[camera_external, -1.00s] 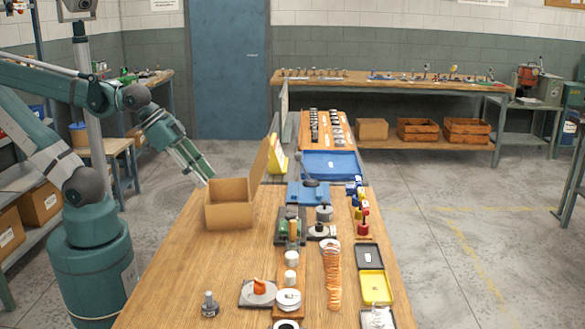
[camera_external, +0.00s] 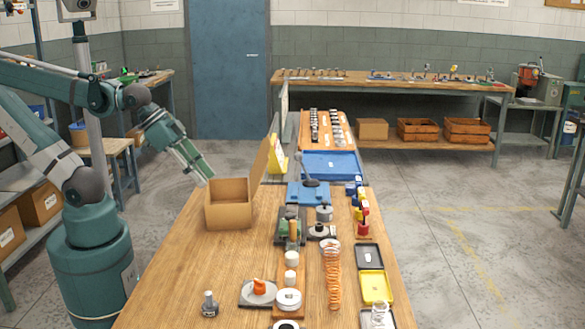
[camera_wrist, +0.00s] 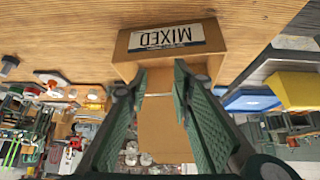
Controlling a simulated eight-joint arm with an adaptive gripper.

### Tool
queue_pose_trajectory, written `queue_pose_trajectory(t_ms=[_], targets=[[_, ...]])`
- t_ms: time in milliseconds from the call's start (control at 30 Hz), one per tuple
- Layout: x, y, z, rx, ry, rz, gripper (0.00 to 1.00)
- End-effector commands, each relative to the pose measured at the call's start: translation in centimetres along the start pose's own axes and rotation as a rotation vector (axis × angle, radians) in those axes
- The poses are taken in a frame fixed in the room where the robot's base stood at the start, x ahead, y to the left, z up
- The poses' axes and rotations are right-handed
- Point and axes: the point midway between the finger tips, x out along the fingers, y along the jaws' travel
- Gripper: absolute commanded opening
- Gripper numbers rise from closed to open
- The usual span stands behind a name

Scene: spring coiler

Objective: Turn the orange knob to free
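The orange knob (camera_external: 259,287) stands on a flat grey plate (camera_external: 246,298) near the front of the wooden table. Which way its setting points is too small to read. My gripper (camera_external: 208,178) is at the far left of the table, beside the open cardboard box and well away from the knob. In the wrist view my gripper (camera_wrist: 160,75) has its two green fingers apart, with nothing held between them. The box lies ahead of and below the fingers.
White spools (camera_external: 288,299), an orange coil (camera_external: 333,275) and a yellow tray (camera_external: 375,287) stand right of the knob. A grey fitting (camera_external: 209,304) stands left. The table's left-middle is clear.

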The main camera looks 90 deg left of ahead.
Motion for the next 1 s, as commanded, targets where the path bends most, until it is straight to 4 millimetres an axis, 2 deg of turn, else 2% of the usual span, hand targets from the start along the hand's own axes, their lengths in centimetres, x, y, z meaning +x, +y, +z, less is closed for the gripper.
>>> queue_pose_trajectory(t_ms=[167,367,1000], targets=[[-0.2,0.4,-0.8,0.022,-0.011,0.006,0.24],[-0.5,1.5,-2.8,0.082,-0.041,0.022,0.24],[0.2,7.2,-10.3,0.366,-0.171,0.101,0.24]])
